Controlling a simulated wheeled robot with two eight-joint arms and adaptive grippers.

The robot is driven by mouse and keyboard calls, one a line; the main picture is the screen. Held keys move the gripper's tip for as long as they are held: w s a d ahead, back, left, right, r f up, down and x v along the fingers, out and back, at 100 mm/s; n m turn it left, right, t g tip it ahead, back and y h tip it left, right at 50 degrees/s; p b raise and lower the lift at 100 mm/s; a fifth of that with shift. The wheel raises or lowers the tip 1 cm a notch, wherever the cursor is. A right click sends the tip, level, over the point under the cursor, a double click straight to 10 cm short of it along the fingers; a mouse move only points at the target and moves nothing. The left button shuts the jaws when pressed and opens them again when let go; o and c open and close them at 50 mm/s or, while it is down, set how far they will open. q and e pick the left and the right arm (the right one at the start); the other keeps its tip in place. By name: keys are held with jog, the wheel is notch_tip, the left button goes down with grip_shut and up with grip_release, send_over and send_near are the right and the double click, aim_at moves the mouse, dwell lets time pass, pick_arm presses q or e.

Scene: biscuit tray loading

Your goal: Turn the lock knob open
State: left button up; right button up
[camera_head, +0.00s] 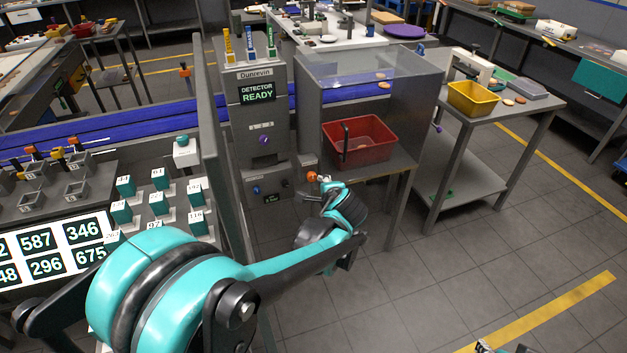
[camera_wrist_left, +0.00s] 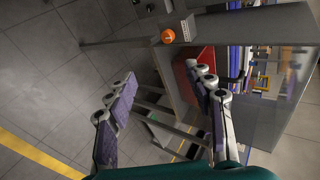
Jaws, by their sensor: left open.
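The grey detector cabinet (camera_head: 262,115) reads "DETECTOR READY". An orange round knob (camera_head: 311,176) sits low at its right side, on a small grey box; the same knob shows at the top of the left wrist view (camera_wrist_left: 167,36). I cannot read a label that marks it as the lock knob. My left gripper (camera_head: 326,184) is close to the orange knob in the head view. In the left wrist view its two fingers (camera_wrist_left: 161,74) are spread with nothing between them, and the knob lies beyond their tips. Only a small part of my right gripper (camera_head: 488,346) shows at the bottom edge.
A red bin (camera_head: 374,152) stands behind the left gripper, below a clear cover. The cabinet also has a purple knob (camera_head: 264,139) and a blue knob (camera_head: 256,189). A side table with a yellow bin (camera_head: 473,99) stands right. The floor at the right front is clear.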

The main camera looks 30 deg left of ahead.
pick_arm(q)
jog(key=w+a+f+m+t+y, duration=0.1)
jog(key=w+a+f+m+y, duration=0.15)
jog(key=w, duration=0.25)
jog(key=w+a+f+m+y, duration=0.1)
jog(key=w+a+f+m, duration=0.2)
jog(key=w+m, duration=0.15)
jog(key=m+t+y, duration=0.2)
jog(key=m+y, duration=0.2)
jog(key=m, duration=0.3)
send_near(313, 178)
jog(key=a, duration=0.1)
jog(key=shift+h, duration=0.25)
jog(key=b+x, duration=0.1)
jog(key=x, duration=0.6)
jog(key=shift+w+a+b, duration=0.1)
jog(key=shift+w+b, duration=0.15)
jog(key=shift+b, duration=0.1)
jog(key=shift+w+a, duration=0.4)
jog(key=shift+r, duration=0.1)
jog(key=c, duration=1.2)
